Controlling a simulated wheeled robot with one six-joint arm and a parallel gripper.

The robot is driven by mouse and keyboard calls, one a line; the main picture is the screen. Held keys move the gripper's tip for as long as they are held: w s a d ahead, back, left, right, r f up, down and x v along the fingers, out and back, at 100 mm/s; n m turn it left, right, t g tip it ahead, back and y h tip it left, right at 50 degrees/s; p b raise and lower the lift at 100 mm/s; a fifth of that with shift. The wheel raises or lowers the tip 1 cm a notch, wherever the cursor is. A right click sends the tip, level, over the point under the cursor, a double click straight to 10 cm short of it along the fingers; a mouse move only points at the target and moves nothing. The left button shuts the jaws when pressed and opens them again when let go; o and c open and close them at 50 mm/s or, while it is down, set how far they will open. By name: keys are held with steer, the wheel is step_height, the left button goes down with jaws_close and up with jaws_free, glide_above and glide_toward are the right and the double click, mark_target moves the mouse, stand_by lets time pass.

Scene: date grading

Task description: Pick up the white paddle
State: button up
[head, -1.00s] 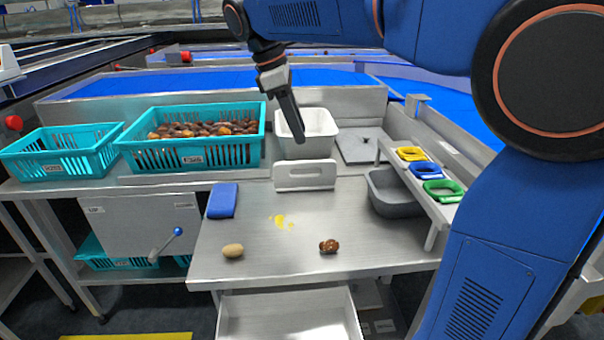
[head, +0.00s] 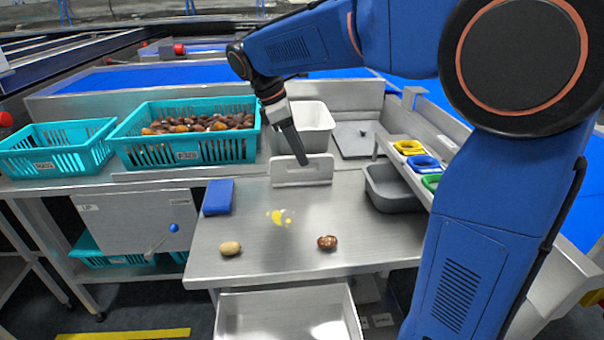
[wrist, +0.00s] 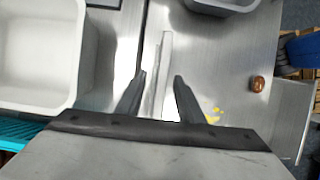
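The white paddle (head: 289,177), a flat upright plate with a slot handle along its top, stands at the back of the steel worktop. My gripper (head: 303,162) reaches down from above to its top edge in the head view, covering part of it. In the wrist view the paddle (wrist: 165,65) shows as a thin pale strip running between the two dark fingers of my gripper (wrist: 160,76). The fingers are apart, with a gap visible on the right side. Whether either finger touches the paddle I cannot tell.
A white bin (head: 316,125) stands behind the paddle, a grey tub (head: 393,195) to its right. A blue pad (head: 218,197), yellow smear (head: 279,217), pale oval item (head: 230,248) and brown date (head: 327,242) lie on the worktop. A teal crate (head: 186,156) holds dates.

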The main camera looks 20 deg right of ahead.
mark_target(308, 170)
steer(key=shift+x, duration=3.2)
steer(key=shift+s+a, duration=0.2)
steer(key=c, duration=0.9)
